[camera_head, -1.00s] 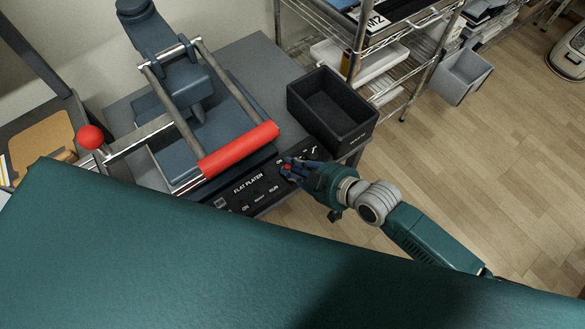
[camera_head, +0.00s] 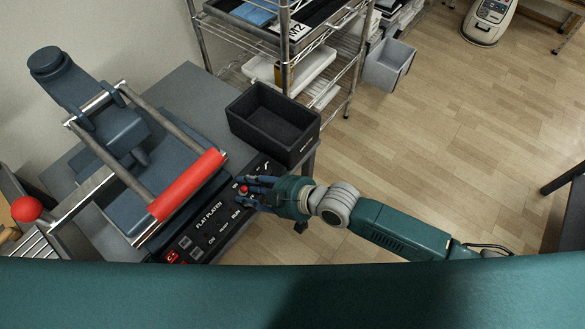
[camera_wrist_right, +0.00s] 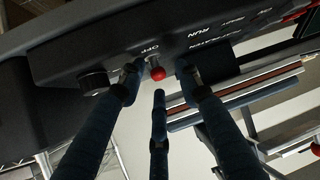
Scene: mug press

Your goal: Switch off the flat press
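The flat press (camera_head: 125,205) stands on a grey table at left, with a red-gripped frame (camera_head: 187,185) over its platen. Its dark front panel (camera_head: 205,228) reads FLAT PLATEN. A small red-tipped toggle switch (camera_head: 243,190) is at the panel's right end. In the right wrist view the red toggle (camera_wrist_right: 157,73) sticks out below the word OFF. My right gripper (camera_head: 256,193) is at this switch. In the wrist view its fingers are apart, two flanking the toggle and a third below it; contact cannot be told. My left gripper is not in view.
A black bin (camera_head: 272,122) stands on the table just behind the gripper. A wire rack (camera_head: 325,70) and grey bin (camera_head: 388,65) are at the back. A lever with a red ball (camera_head: 26,208) is at the far left.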

